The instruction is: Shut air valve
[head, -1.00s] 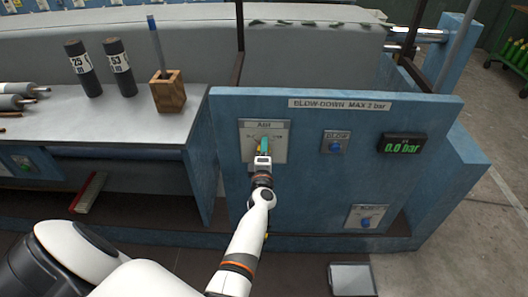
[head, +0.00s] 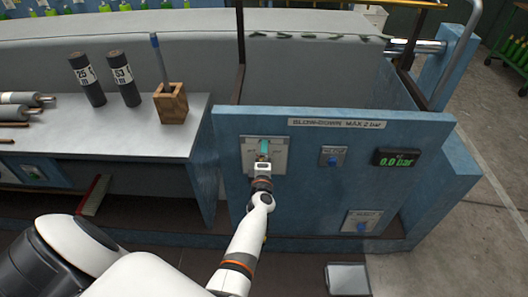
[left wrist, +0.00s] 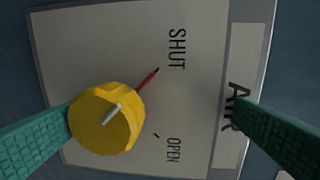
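The AIR valve plate (head: 282,157) is on the left of the blue blow-down panel in the head view. In the left wrist view its yellow knob (left wrist: 105,118) has a red pointer aimed at the SHUT end of the scale, by the SHUT lettering; the OPEN mark is lower. My left gripper (head: 264,149) is in front of the plate, teal fingers spread. In the left wrist view the fingers are apart, the knob close beside or against the left finger and well clear of the right one. In the head view the gripper hides the knob. My right gripper is not in view.
The panel (head: 300,215) also holds a blue knob (head: 332,160), a display (head: 397,159) reading 0.0 bar and a lower blue knob (head: 361,227). At left, a grey bench (head: 140,140) bears two dark cylinders and a wooden pen block (head: 171,104).

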